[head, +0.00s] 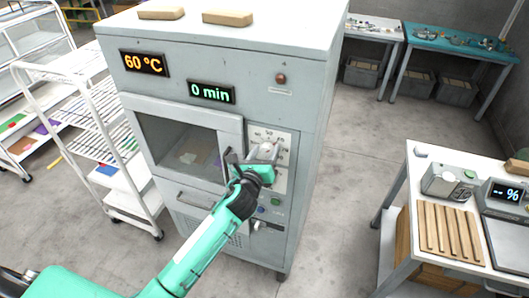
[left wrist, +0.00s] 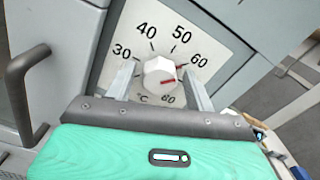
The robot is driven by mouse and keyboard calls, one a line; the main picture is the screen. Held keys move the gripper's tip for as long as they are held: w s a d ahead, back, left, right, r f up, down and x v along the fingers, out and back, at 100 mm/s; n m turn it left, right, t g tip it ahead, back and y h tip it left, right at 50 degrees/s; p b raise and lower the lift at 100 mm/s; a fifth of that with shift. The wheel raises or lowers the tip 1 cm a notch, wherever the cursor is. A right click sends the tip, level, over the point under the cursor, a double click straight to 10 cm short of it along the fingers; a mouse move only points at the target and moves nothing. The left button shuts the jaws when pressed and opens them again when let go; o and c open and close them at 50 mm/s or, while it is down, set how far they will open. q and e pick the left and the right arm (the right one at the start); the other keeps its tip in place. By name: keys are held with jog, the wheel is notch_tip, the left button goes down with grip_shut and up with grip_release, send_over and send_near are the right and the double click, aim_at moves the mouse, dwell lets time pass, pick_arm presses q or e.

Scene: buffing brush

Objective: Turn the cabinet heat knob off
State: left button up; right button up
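The grey cabinet (head: 220,60) stands in front of me, with displays reading 60 °C (head: 144,62) and 0 min (head: 211,92). Its white heat knob (left wrist: 159,73) sits on a dial plate (left wrist: 200,30) marked in °C, with 30, 40, 50, 60 and 80 readable. A red mark on the knob's face points to the lower right, past 60. My left gripper (left wrist: 162,88) is open, its two fingers on either side of the knob with gaps visible. In the head view, the left gripper (head: 254,162) partly hides the dial. My right gripper is out of view.
A cabinet door handle (left wrist: 20,90) is left of the gripper. Below the dial are small buttons and a lower white knob (head: 257,225). A white rack (head: 100,140) stands left; a table with a scale (head: 505,205) stands right. Floor between is clear.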

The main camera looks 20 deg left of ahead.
pick_arm(q)
jog(key=c, duration=0.7)
jog(key=shift+c, duration=0.4)
